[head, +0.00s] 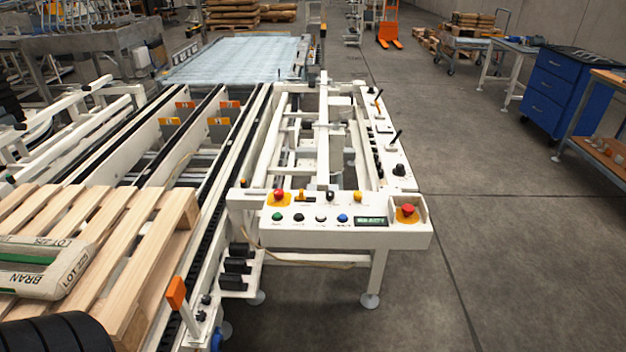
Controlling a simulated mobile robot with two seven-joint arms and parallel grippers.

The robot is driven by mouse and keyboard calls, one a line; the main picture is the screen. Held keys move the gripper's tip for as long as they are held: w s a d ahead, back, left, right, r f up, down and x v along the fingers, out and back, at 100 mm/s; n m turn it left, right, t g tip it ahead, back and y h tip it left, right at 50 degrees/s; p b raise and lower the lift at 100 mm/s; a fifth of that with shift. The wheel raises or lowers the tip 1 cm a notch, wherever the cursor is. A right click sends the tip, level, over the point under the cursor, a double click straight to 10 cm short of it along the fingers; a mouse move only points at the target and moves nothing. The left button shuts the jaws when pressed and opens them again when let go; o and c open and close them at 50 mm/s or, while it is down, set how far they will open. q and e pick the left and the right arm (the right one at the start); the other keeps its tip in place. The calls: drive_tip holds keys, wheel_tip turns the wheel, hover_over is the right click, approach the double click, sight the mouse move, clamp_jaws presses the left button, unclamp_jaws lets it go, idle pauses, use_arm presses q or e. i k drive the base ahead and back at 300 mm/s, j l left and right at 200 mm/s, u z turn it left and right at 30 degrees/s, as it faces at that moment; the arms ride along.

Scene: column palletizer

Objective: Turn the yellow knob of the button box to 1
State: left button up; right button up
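The button box (343,238) is a white panel at the front end of the white conveyor frame, right of centre. A small yellow part (302,195) sits in its back row beside the red mushroom button (279,196), and another yellow part (358,197) sits further right. Which one is the yellow knob, and where it points, is too small to tell. A black knob (330,196) stands between them. A front row holds green, black, white and blue buttons (342,218) and a small green display (371,221). Neither of my grippers is in view.
A second red button (408,209) is at the box's right end. A wooden pallet (150,225) with a sack (40,268) lies left. An orange-topped post (176,292) stands at the front. The floor (500,240) right of the box is clear.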

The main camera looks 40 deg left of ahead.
sight(358, 194)
drive_tip(key=i+u, duration=0.2)
drive_tip(key=u, duration=0.25)
drive_tip(key=i+u, duration=0.2)
drive_tip(key=u, duration=0.25)
drive_tip(key=i+l+u, duration=0.2)
drive_tip(key=u, duration=0.2)
